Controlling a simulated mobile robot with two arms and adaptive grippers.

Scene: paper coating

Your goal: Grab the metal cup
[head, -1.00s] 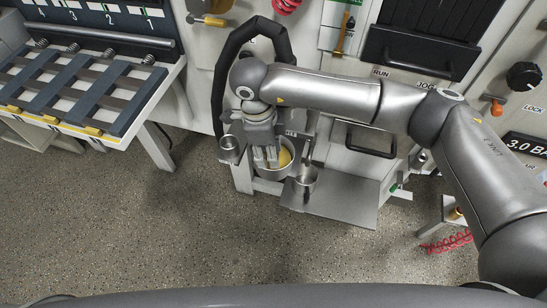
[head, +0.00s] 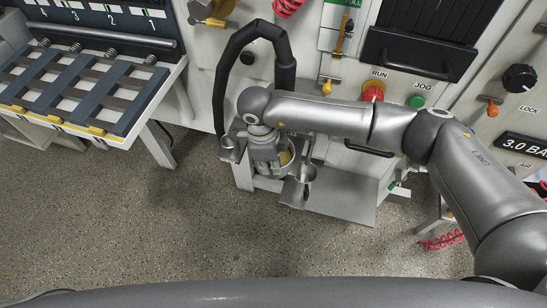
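A small metal cup (head: 305,174) with a handle-like upright stands at the right front of a larger metal pot (head: 291,168) with yellow content. A second small metal cup (head: 229,151) is at the left of the pot. My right gripper (head: 266,171) points down over the left part of the pot, between the two cups. Its fingers hide part of the pot, and I cannot tell whether they are open or shut. My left gripper is not in view.
A flat metal shelf (head: 345,198) extends right of the pot. The machine front carries a red RUN button (head: 373,91) and a green JOG button (head: 416,102). A slatted rack table (head: 80,90) stands at the left. The floor (head: 180,230) in front is clear.

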